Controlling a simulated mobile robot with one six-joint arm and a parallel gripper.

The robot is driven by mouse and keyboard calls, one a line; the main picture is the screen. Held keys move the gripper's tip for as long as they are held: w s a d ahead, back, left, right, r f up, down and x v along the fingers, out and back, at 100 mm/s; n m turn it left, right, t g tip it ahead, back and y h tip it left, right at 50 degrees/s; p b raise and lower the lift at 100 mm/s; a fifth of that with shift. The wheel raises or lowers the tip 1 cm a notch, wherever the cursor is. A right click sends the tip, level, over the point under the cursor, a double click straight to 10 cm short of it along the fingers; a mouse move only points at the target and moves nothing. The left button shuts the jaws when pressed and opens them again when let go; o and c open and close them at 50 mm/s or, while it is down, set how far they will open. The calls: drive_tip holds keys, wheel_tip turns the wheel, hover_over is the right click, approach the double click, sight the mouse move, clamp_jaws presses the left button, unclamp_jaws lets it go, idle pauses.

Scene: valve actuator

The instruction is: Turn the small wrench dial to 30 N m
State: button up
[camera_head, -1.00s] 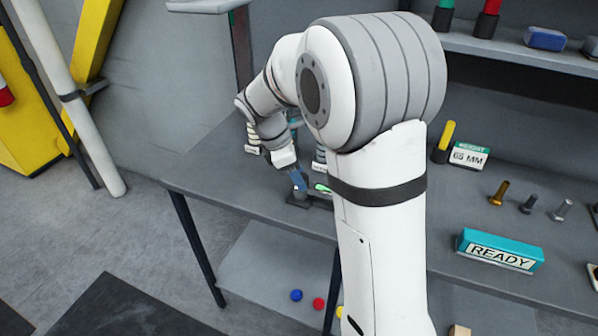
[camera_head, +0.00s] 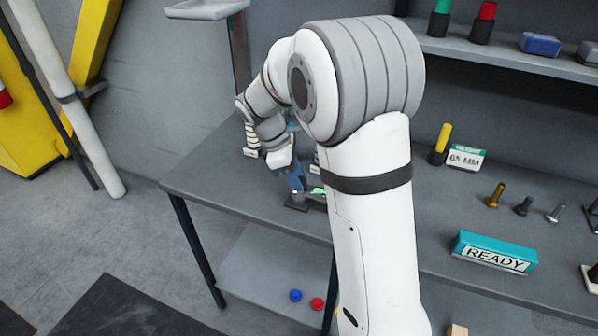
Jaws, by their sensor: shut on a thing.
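My gripper (camera_head: 296,182) is at the left part of the workbench, at the end of my bent white arm. It is shut on a small blue part that stands on a dark base (camera_head: 298,203) on the bench; I take this for the small wrench dial, but cannot be sure. A small green patch (camera_head: 318,191) shows just right of it, partly behind my arm. The dial's scale and any reading are too small and too hidden to make out.
The grey workbench (camera_head: 215,180) has a teal READY block (camera_head: 495,252), a 65 MM sign (camera_head: 466,158), a yellow-topped peg (camera_head: 442,140) and several bolts at right. A shelf (camera_head: 500,55) hangs above. My arm hides the bench's middle.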

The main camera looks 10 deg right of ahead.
drive_tip(key=m+p, duration=0.1)
drive_tip(key=m, duration=0.1)
drive_tip(key=m+g+y+p, duration=0.1)
drive_tip(key=m, duration=0.1)
drive_tip(key=shift+w+r+m, duration=0.15)
drive_tip(key=shift+m, duration=0.15)
drive_tip(key=m+p, duration=0.1)
drive_tip(key=m, duration=0.1)
drive_tip(key=m+g+y+p, duration=0.1)
drive_tip(key=m, duration=0.1)
drive_tip(key=shift+w+d+m+g, duration=0.1)
drive_tip(key=shift+w+m+g, duration=0.05)
drive_tip(key=shift+m+g, duration=0.2)
drive_tip(key=shift+m+y, duration=0.25)
drive_tip(key=shift+y, duration=0.05)
drive_tip(key=o, duration=1)
drive_tip(key=v, duration=0.7)
drive_tip(key=shift+r, duration=0.25)
drive_tip(key=shift+w, duration=0.15)
